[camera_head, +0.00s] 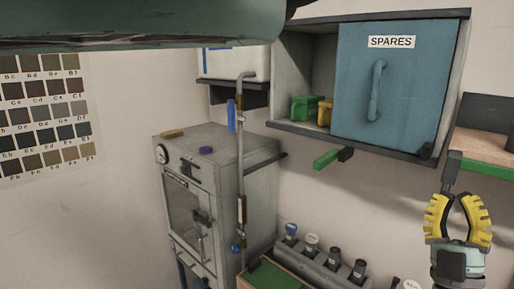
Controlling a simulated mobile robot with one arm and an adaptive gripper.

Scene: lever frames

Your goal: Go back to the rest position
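My gripper (457,205) is at the lower right and points upward. Its two yellow ribbed fingers stand apart, with wall showing between them and nothing visibly held. It is below the right end of the wall cabinet and apart from it. The large green-grey shape across the top left is probably a part of my own body, close to the camera. No marker for a rest position shows.
A wall cabinet with a blue SPARES door (390,85) hangs above; its left side is open with green and yellow bins (305,109). A grey oven-like cabinet (195,190) and vertical pipe (240,160) stand left. Several knobbed levers (312,243) line a rail below. A shelf (485,145) is right.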

